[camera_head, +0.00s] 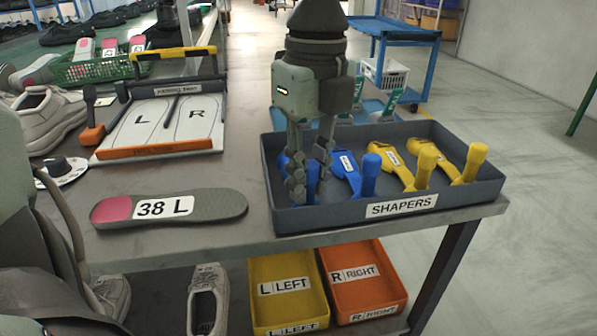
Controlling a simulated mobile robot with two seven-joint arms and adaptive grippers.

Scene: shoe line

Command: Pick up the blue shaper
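My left gripper (310,180) points straight down over the left end of the grey shapers tray (402,208). Its two fingers are apart, with a gap between them. A blue shaper (312,190) stands in the tray at the fingertips, its upright handle partly hidden by the fingers; I cannot tell whether they touch it. A second blue shaper (370,176) with a white label lies just to the right. Two yellow shapers (425,168) lie further right in the same tray. My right gripper is not in view.
A grey insole marked 38 L (170,207) lies left of the tray. Behind it is a board marked L and R (165,122). Teal-labelled bottles (388,104) stand behind the tray. Yellow (262,300) and orange (345,290) bins sit below the table.

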